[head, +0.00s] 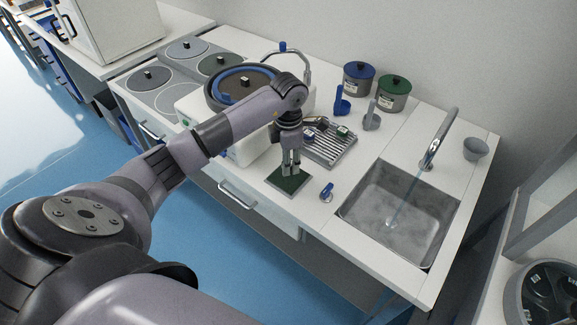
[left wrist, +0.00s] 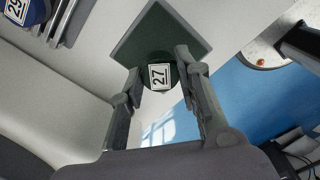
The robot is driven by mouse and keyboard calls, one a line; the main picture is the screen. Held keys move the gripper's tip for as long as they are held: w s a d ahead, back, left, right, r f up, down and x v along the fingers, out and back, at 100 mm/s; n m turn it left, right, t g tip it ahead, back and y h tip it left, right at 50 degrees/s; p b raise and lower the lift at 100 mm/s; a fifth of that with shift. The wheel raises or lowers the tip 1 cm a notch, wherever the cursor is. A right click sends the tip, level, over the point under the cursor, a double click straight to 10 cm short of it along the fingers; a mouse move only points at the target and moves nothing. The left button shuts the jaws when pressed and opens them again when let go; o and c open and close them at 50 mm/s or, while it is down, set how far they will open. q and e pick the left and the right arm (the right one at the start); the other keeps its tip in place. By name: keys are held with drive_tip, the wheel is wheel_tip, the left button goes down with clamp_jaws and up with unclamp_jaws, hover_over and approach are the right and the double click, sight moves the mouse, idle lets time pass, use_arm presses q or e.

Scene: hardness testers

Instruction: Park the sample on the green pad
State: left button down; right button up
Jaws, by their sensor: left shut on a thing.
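My left gripper (head: 290,168) points down just above the green pad (head: 288,182), near the counter's front edge. In the left wrist view, its two fingers (left wrist: 160,72) are shut on a dark green round sample (left wrist: 160,77) with a white label reading 27. The sample overlaps the near corner of the green pad (left wrist: 158,32); I cannot tell whether it touches the pad. In the head view the sample is hard to make out between the fingers. My right gripper is not in view.
A ribbed grey rack (head: 330,150) behind the pad holds blue and green samples. A blue-tagged key-like item (head: 327,191) lies right of the pad. A sink (head: 400,212) with running tap is further right. A large round-topped machine (head: 240,86) stands left.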

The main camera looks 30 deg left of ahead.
use_arm(q)
wheel_tip(320, 180, down, 3)
drive_tip(key=shift+f, duration=0.1)
drive_tip(key=c, duration=1.7)
unclamp_jaws()
drive_tip(key=shift+f, duration=0.15)
drive_tip(key=o, duration=0.5)
